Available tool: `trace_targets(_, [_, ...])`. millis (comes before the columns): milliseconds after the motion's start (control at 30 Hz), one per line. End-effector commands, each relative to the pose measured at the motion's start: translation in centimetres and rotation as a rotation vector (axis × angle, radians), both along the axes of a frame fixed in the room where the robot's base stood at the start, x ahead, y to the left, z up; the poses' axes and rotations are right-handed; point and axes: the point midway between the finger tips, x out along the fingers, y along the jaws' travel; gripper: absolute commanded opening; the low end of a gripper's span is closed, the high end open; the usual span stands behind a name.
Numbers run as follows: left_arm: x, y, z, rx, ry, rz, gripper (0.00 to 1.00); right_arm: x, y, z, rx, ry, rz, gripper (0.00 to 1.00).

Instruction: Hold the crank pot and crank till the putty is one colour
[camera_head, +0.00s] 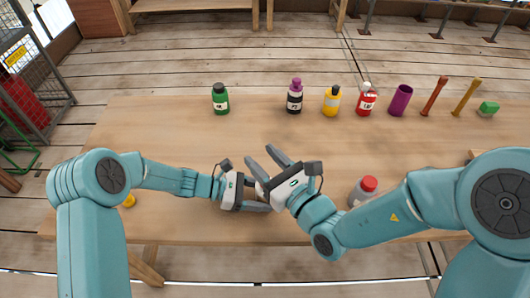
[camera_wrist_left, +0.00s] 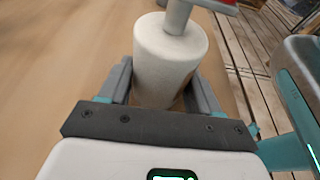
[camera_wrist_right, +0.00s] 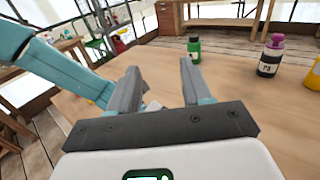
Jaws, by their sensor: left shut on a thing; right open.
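The crank pot (camera_wrist_left: 168,65) is a pale grey-white cylinder in the left wrist view, with a grey shaft (camera_wrist_left: 177,16) rising from its top and a bit of red at the upper frame edge. My left gripper (camera_wrist_left: 162,85) is shut around its body. In the head view the pot is mostly hidden between my grippers, so the putty's colour cannot be seen. My left gripper (camera_head: 263,196) is low over the table's near middle. My right gripper (camera_head: 262,157) is open and empty just beside it, fingers pointing up-left.
On the wooden table (camera_head: 170,130), a green bottle (camera_head: 220,99), purple-capped bottle (camera_head: 295,96), yellow bottle (camera_head: 332,101), red bottle (camera_head: 366,99) and purple cup (camera_head: 400,100) stand along the back. A red-capped grey bottle (camera_head: 362,192) stands near my right forearm.

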Motion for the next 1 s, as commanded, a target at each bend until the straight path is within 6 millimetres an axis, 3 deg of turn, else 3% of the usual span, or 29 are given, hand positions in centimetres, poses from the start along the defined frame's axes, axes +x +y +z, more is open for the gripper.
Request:
trace_targets(200, [0.0, 0.0, 0.0, -0.001, 0.000, 0.000, 0.46, 0.0, 0.0, 2.5, 0.000, -0.002, -0.001, 0.49])
trace_targets(467, [0.0, 0.0, 0.1, -0.001, 0.000, 0.000, 0.46, 0.0, 0.0, 2.7, 0.000, 0.001, 0.000, 0.49])
trace_targets(500, [0.0, 0.0, 0.1, -0.001, -0.001, 0.000, 0.46, 0.0, 0.0, 2.7, 0.000, 0.001, 0.000, 0.46])
trace_targets(633, [0.0, 0.0, 0.1, -0.001, 0.000, 0.000, 0.46, 0.3, 0.1, 3.2, -0.005, -0.027, 0.014, 0.03])
trace_targets(667, [0.0, 0.0, 0.1, -0.001, -0.001, 0.000, 0.46, 0.5, 0.2, 3.5, -0.008, -0.048, 0.025, 0.00])
trace_targets(767, [0.0, 0.0, 0.1, -0.001, -0.001, 0.000, 0.46, 1.4, 0.5, 5.3, -0.033, -0.165, 0.085, 0.00])
trace_targets(1000, [0.0, 0.0, 0.1, -0.001, -0.001, 0.000, 0.46, 2.6, 0.4, 9.8, -0.206, -0.623, 0.328, 0.00])
